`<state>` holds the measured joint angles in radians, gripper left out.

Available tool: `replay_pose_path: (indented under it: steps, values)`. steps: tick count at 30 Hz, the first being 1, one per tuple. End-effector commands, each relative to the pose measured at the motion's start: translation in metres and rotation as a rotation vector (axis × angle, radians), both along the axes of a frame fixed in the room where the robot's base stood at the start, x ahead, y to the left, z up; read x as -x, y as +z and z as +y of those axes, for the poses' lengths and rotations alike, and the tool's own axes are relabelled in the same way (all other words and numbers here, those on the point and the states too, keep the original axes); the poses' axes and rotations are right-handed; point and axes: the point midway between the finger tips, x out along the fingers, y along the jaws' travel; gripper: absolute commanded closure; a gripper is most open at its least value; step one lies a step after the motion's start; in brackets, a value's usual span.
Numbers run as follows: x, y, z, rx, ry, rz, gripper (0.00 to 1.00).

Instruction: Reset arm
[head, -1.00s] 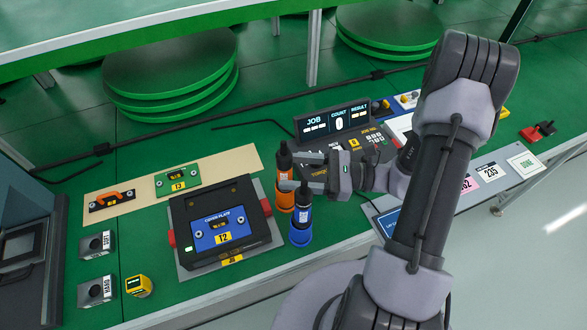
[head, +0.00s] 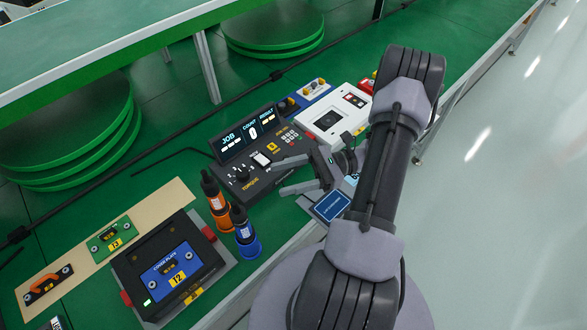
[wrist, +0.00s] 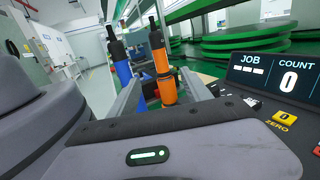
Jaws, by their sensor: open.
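My gripper (head: 283,176) is open and empty in the head view. It hangs over the front of the bench, just in front of the torque box and to the right of the two drivers. The orange driver (head: 217,202) and the blue driver (head: 244,235) stand upright next to each other on the green bench. In the wrist view the orange driver (wrist: 162,70) and the blue driver (wrist: 121,66) show beyond the jaws, apart from them.
The torque box (head: 240,180) with its display reading 0 stands behind my gripper. A black fixture with a blue cover plate (head: 171,273) is at lower left. A tan strip (head: 150,208) holds green and orange parts. A white device (head: 337,118) stands at the back right.

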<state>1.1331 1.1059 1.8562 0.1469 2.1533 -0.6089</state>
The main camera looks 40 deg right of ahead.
Motion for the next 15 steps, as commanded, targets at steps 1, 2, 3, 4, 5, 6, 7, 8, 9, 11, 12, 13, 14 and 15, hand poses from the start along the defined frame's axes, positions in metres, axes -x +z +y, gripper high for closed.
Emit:
replay_pose_path:
  steps: [1,2,3,4,5,6,7,8,9,11,12,13,14,15]
  values:
    - [0.003,0.001,-0.007,0.001,-0.002,0.000,0.43]
    - [0.004,0.000,-0.010,0.001,-0.001,0.000,0.43]
    - [0.006,0.000,-0.014,0.000,-0.002,0.000,0.43]
    - [0.007,-0.001,-0.016,0.000,-0.001,0.000,0.43]
    - [0.008,-0.001,-0.017,0.001,0.000,0.000,0.43]
    - [0.009,-0.001,-0.018,0.001,0.000,0.000,0.43]
    - [0.009,-0.002,-0.018,0.001,0.000,0.000,0.43]
    - [0.009,-0.002,-0.018,0.001,0.000,0.000,0.43]
    - [0.009,-0.002,-0.018,0.001,0.000,0.000,0.43]
    - [0.009,-0.002,-0.018,0.001,0.000,0.000,0.43]
    - [0.009,-0.002,-0.018,0.001,0.000,0.000,0.43]
    - [0.008,-0.002,-0.018,0.001,0.000,0.000,0.43]
    - [0.008,-0.002,-0.018,0.001,0.000,0.000,0.43]
    - [0.008,-0.002,-0.018,0.001,0.000,0.000,0.43]
